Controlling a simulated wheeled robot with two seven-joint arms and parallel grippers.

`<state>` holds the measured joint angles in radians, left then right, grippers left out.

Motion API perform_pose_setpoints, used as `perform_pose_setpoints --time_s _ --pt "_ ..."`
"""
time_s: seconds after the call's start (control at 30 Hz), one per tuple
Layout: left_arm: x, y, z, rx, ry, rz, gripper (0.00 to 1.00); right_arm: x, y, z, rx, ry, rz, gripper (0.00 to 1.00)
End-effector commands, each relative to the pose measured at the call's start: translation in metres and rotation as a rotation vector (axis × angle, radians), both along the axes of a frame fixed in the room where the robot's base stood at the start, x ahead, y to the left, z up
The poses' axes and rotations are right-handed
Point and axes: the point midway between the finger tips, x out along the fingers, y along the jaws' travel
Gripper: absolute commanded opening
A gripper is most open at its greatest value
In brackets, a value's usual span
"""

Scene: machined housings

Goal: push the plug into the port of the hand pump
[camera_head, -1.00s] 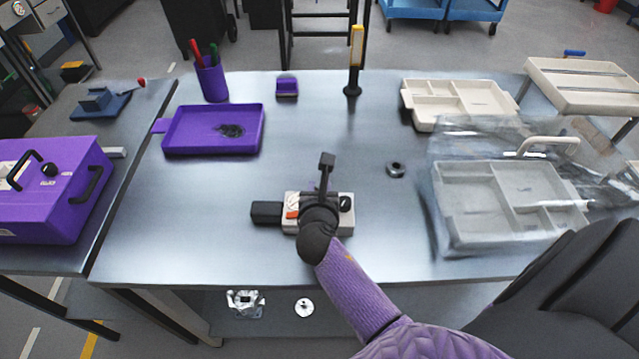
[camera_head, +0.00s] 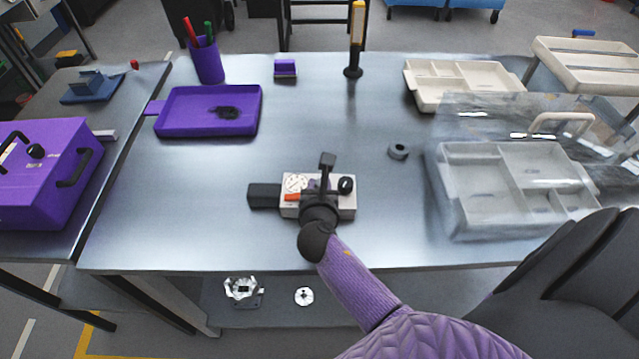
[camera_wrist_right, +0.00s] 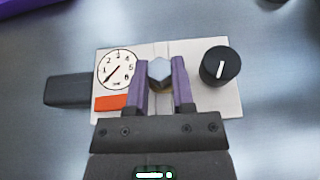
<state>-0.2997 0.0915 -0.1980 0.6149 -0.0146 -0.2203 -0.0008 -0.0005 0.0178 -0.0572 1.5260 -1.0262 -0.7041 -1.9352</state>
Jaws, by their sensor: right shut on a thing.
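The hand pump (camera_head: 347,202) is a pale block on the middle of the table, with a black handle at its left end. The right wrist view shows its round dial (camera_wrist_right: 117,69), orange button (camera_wrist_right: 111,102) and black knob (camera_wrist_right: 220,67). My right gripper (camera_wrist_right: 159,80) is over the pump, between dial and knob, with its purple fingers shut on the plug, a silvery hexagonal piece (camera_wrist_right: 159,70). In the head view my right gripper (camera_head: 313,190) mostly hides this spot. The port is hidden under the plug and fingers; I cannot tell how deep the plug sits. My left gripper is out of view.
A dark ring (camera_head: 398,151) lies right of the pump. A purple tray (camera_head: 170,122) and pen cup (camera_head: 208,66) stand at the back left. A clear-lidded grey case (camera_head: 470,215) is at the right. Table around the pump is clear.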

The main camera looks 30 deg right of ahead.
Motion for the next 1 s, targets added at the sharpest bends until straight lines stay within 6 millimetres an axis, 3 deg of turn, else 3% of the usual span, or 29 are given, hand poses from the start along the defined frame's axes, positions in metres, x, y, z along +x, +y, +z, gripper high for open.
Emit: perform_pose_setpoints --time_s 0.83,0.87,1.0 --pt "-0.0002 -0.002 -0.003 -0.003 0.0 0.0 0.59 0.0 -0.0002 -0.0072 -0.001 0.001 0.0 0.0" --pt "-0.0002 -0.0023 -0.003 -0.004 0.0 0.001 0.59 0.0 -0.0002 -0.0073 -0.001 0.001 0.0 0.32" --pt "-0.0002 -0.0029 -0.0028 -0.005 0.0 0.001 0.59 0.0 -0.0001 -0.007 0.0 0.0 0.0 0.62"
